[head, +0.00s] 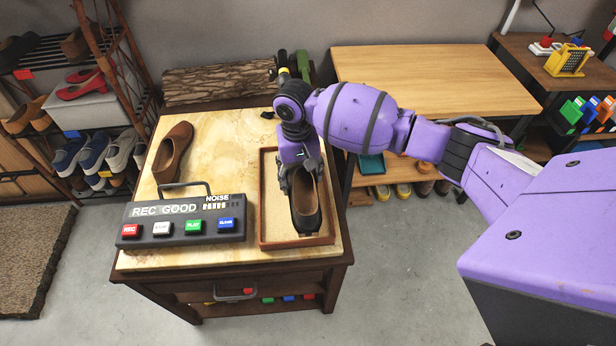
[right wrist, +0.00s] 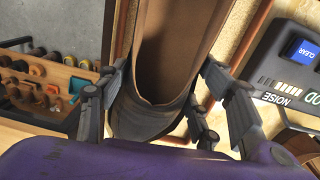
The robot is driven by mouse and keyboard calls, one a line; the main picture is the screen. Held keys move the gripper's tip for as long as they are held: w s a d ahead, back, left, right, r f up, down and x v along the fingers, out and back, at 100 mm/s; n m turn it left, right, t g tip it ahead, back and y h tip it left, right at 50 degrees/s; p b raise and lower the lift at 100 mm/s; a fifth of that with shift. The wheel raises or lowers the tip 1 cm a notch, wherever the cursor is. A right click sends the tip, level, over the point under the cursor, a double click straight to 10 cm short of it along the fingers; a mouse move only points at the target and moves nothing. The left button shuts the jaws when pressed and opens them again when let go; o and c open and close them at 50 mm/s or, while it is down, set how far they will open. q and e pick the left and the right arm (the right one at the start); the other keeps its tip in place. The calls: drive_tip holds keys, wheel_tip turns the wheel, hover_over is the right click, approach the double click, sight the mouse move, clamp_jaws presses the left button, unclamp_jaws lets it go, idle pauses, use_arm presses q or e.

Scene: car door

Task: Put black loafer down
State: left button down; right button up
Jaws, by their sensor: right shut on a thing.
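The black loafer (head: 306,205) is over the brown-rimmed tray (head: 268,236) on the table, toe toward the front edge. My right gripper (head: 300,175) reaches down from above and is shut on its rear part. In the right wrist view the loafer (right wrist: 155,118) sits between the fingers (right wrist: 155,100), its inside facing the camera. I cannot tell whether its sole touches the tray floor. A brown loafer (head: 174,150) stands on the table left of the tray. My left gripper is not in view.
A recorder box (head: 184,220) with coloured buttons lies on the table close to the tray's left side. A shoe rack (head: 75,110) stands at the left. A wooden table (head: 430,75) is behind at the right. A bare strip of tabletop (head: 225,140) lies between the brown loafer and the tray.

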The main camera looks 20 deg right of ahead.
sight(301, 181)
drive_tip(key=w+f, duration=0.1)
drive_tip(key=f, duration=0.1)
drive_tip(key=w+d+f, duration=0.1)
drive_tip(key=w, duration=0.1)
drive_tip(key=shift+f+b, duration=0.35)
drive_tip(key=shift+b, duration=0.05)
wheel_tip(301, 181, down, 3)
drive_tip(key=shift+a+r, duration=0.1)
drive_tip(key=shift+r, duration=0.1)
drive_tip(key=shift+w, duration=0.1)
drive_tip(key=o, duration=1.8)
drive_tip(key=shift+f, duration=0.1)
drive_tip(key=r+p, duration=0.1)
drive_tip(key=r, duration=1.1)
drive_tip(key=shift+a+r, duration=0.15)
drive_tip(key=shift+a, duration=0.05)
